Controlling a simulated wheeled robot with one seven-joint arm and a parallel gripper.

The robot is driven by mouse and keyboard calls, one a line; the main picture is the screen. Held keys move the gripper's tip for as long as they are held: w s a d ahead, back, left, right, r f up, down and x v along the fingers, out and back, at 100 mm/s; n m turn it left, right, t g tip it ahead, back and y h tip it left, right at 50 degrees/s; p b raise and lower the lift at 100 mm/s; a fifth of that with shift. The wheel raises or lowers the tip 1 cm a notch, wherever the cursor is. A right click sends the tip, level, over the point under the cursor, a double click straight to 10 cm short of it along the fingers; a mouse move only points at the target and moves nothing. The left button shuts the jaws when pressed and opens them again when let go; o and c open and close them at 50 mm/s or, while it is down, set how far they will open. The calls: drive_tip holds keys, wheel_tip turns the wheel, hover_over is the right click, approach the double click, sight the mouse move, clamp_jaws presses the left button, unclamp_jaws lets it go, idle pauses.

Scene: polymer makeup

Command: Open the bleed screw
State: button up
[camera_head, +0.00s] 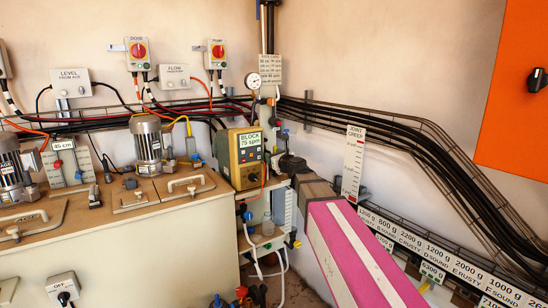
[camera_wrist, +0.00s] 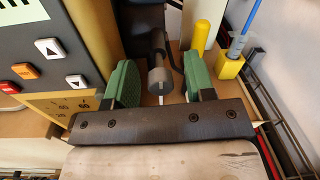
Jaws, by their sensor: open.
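A small grey cylindrical knob with a pale tip (camera_wrist: 158,80), which looks like the bleed screw, shows in the wrist view between my gripper's fingers. My gripper (camera_wrist: 164,84) is open, with one green pad on each side of the knob and a visible gap on both sides. I cannot tell how far the knob reaches between the pads in depth. The pump (camera_head: 246,158) carries a sign reading "BLOCK 75 spm" in the head view. Its button panel (camera_wrist: 25,45) is left of my gripper in the wrist view. The head view does not show the knob clearly.
A yellow post (camera_wrist: 200,38) and a yellow block with a blue rod (camera_wrist: 230,66) stand close to the right pad. A pressure gauge (camera_head: 253,81) is above the pump. A cable rack (camera_head: 380,125) runs along the right wall. A cream tank (camera_head: 140,250) is at left.

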clamp_jaws()
